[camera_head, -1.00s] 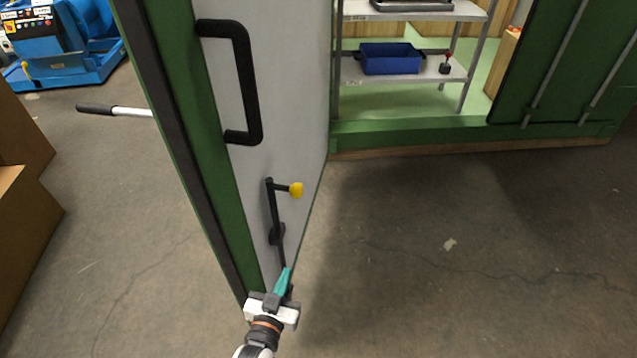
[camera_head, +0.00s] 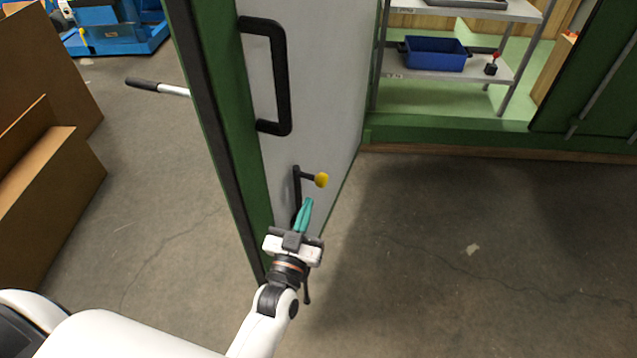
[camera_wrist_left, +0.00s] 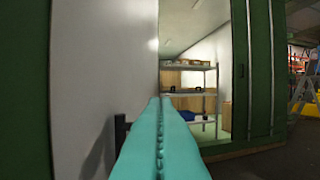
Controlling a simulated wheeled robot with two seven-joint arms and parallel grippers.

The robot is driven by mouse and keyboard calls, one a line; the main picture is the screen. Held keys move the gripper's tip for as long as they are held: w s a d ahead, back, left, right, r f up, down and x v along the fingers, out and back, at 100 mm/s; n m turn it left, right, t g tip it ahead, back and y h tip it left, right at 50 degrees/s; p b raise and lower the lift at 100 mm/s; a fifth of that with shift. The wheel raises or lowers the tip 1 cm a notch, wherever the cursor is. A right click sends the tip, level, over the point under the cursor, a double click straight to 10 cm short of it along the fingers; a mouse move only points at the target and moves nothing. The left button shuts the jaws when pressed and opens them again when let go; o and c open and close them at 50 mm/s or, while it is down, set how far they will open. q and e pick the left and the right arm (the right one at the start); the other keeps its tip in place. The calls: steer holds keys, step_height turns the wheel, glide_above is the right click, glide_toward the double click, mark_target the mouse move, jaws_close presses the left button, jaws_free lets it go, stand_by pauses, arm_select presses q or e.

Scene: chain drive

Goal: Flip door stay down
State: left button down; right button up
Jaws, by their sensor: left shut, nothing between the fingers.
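The door stay (camera_head: 297,184) is a black bar on the inner face of the open door (camera_head: 329,85), with a yellow knob (camera_head: 321,180) sticking out to the right at its top. The bar stands upright; my gripper hides its lower part, and a dark end shows below. My left gripper (camera_head: 309,201) has its teal fingers shut and empty, pointing up just below the knob. Contact with the bar cannot be told. In the left wrist view the shut fingers (camera_wrist_left: 158,140) point along the door face, with a dark piece left of them. My right gripper is out of view.
A black door handle (camera_head: 284,80) sits above the stay. A shelf with a blue bin (camera_head: 435,54) stands inside the green-framed opening. Cardboard boxes (camera_head: 45,190) are at the left. The floor (camera_head: 480,270) to the right of the door is clear.

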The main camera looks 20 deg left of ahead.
arm_select(q)
step_height(320, 180, up, 2)
steer(key=p, duration=0.2)
glide_above(318, 186)
steer(key=r+v, duration=0.1)
steer(key=v, duration=0.2)
steer(key=f, duration=0.3)
steer(key=shift+w+d, duration=0.1)
steer(key=shift+d, duration=0.25)
steer(key=shift+w+f, duration=0.3)
steer(key=shift+f, duration=0.35)
steer(key=shift+f, duration=0.1)
step_height(318, 186, down, 8)
steer(key=b, duration=0.7)
steer(key=shift+f, duration=0.2)
